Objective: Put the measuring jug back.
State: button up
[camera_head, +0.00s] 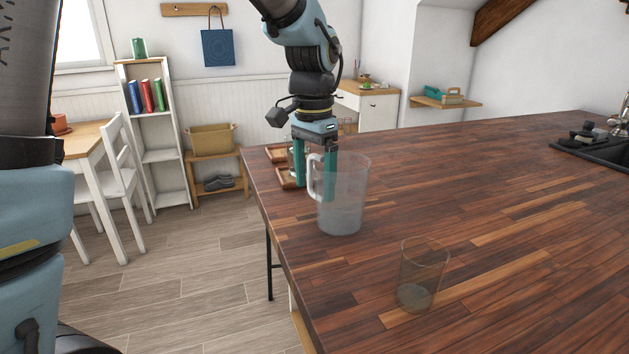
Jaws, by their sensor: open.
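The measuring jug (348,205) is clear, with a handle on its left side. It stands upright on the dark wooden counter (480,210), near the counter's left edge. My gripper (315,188) points down at the jug's left side, with its green fingers apart. One finger is left of the handle, and the other shows through or beside the jug's clear wall. I cannot tell whether either finger touches the jug.
A brownish drinking glass (421,276) stands on the counter, in front and to the right of the jug. A small wooden tray (289,181) lies behind my gripper, partly hidden. A dark sink (600,148) is at the far right. The counter's middle is clear.

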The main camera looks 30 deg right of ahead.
notch_tip(320, 180, up, 12)
jog(key=shift+w+f, duration=0.1)
jog(key=w+a+f+n, duration=0.4)
jog(key=a+f, duration=0.2)
jog(key=a, duration=0.4)
jog(key=w+a+f+n, duration=0.35)
jog(key=a+f, duration=0.25)
jog(key=a, duration=0.4)
jog(key=s+a+f+n+t, duration=0.1)
jog(key=s+a+f+n, duration=0.1)
jog(key=a, duration=0.4)
jog(key=s+a+f+n, duration=0.2)
jog(key=a+f+n, duration=0.2)
jog(key=a, duration=0.3)
jog(key=shift+s+a+f+n+t, duration=0.25)
jog(key=shift+f+n+t, duration=0.15)
jog(key=shift+f, duration=0.4)
notch_tip(320, 180, up, 3)
jog(key=p, duration=0.2)
jog(key=shift+p, duration=0.3)
